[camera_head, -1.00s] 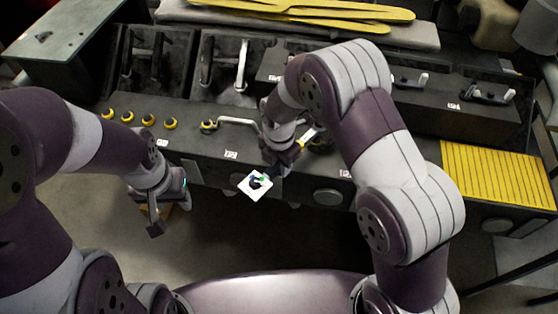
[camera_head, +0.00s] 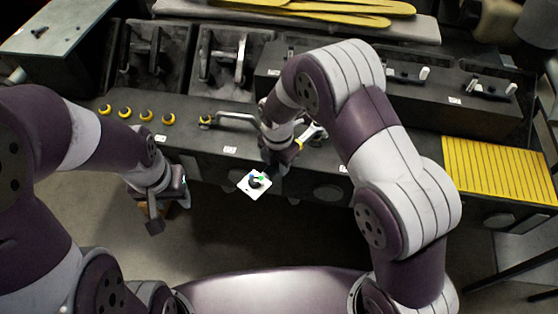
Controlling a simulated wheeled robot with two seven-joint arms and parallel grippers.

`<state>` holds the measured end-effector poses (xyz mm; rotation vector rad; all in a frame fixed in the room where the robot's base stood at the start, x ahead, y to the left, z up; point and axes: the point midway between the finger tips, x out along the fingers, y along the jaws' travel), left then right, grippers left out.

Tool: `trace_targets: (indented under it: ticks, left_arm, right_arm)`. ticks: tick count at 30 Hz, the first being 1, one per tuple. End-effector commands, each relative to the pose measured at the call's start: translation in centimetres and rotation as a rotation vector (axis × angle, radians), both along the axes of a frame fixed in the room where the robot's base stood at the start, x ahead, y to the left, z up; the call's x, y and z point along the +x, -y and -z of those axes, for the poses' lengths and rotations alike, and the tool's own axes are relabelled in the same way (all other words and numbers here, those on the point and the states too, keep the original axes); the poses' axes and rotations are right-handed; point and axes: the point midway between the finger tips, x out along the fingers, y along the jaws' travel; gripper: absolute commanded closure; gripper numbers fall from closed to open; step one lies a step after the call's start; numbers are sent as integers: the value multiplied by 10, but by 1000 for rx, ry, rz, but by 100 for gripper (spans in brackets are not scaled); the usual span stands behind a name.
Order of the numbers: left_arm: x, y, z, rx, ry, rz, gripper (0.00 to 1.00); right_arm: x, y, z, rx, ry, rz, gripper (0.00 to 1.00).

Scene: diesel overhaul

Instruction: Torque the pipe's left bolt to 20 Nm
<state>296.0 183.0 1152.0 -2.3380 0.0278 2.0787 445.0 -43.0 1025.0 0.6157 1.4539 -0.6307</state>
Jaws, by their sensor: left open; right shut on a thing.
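The silver pipe (camera_head: 235,116) lies on the dark bench, partly hidden behind my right arm. At its left end is the left bolt (camera_head: 206,121), with a yellow ring. My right gripper (camera_head: 279,158) is beside the pipe, to the right of the left bolt, and is shut on a tool (camera_head: 311,133) with a silver end and a yellow band. The wrist hides most of the tool and the grip itself. My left gripper (camera_head: 168,208) is open and empty, in front of the bench and below its top.
Several yellow-ringed pieces (camera_head: 146,115) stand in a row on the bench left of the pipe. A white square with a dark and green mark (camera_head: 254,184) shows below my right gripper. A yellow ribbed pad (camera_head: 495,170) lies at the right. Dark bins (camera_head: 225,92) stand behind.

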Motion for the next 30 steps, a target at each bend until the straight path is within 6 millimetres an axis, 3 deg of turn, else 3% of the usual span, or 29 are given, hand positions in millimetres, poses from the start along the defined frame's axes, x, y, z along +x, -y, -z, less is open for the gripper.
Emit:
trace_targets:
  ticks: [30]
  left_arm:
    - [0,0,-2,0,0,0,57]
  right_arm:
    - [17,-14,-3,3,10,17,100]
